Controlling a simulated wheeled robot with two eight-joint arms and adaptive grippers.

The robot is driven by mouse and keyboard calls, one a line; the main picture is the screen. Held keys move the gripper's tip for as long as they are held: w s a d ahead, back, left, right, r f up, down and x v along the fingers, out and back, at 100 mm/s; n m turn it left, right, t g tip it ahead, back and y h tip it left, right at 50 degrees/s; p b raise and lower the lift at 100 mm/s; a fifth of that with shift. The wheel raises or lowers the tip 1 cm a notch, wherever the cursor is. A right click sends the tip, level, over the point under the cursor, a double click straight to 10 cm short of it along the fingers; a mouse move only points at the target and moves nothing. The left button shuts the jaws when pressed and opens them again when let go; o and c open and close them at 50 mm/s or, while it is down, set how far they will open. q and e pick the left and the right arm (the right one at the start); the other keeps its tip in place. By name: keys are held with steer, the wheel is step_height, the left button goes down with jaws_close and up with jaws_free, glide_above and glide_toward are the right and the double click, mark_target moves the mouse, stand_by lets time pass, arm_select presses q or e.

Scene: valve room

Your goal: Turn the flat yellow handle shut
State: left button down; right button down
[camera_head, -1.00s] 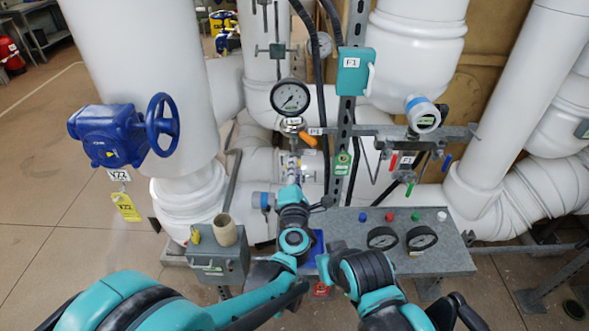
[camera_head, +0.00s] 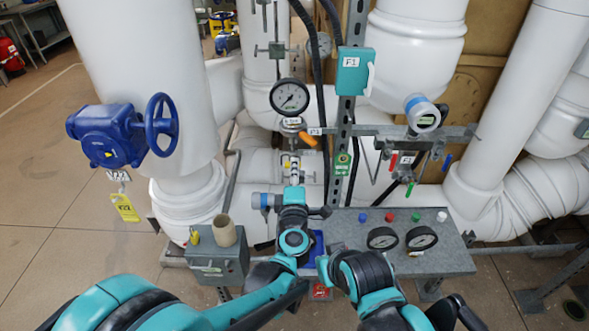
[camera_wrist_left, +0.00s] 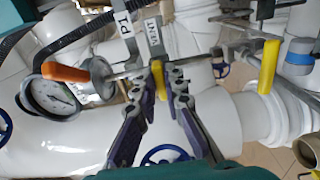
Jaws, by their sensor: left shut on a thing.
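A flat yellow handle (camera_wrist_left: 158,78) shows in the left wrist view, between the fingertips of my left gripper (camera_wrist_left: 170,84). The fingers are shut on it near its end. In the head view, my left gripper (camera_head: 291,168) is at the pipework below the round gauge, and a small bit of yellow (camera_head: 285,161) shows at its fingertips. The gripper hides most of the handle and its valve there. My right arm comes in at the bottom right of the head view, but I cannot make out its gripper.
An orange handle (camera_head: 307,139) sits close beside the gauge (camera_head: 290,97). A second yellow handle (camera_wrist_left: 268,66) stands apart at the right of the wrist view. A grey panel (camera_head: 448,262) with dials and a grey box (camera_head: 218,267) flank my left arm.

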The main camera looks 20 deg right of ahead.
arm_select(q)
steer(key=c, duration=1.6)
jaws_free()
steer(key=shift+s, duration=0.1)
steer(key=v, duration=0.7)
steer(key=shift+s, duration=0.2)
steer(key=shift+a, duration=0.1)
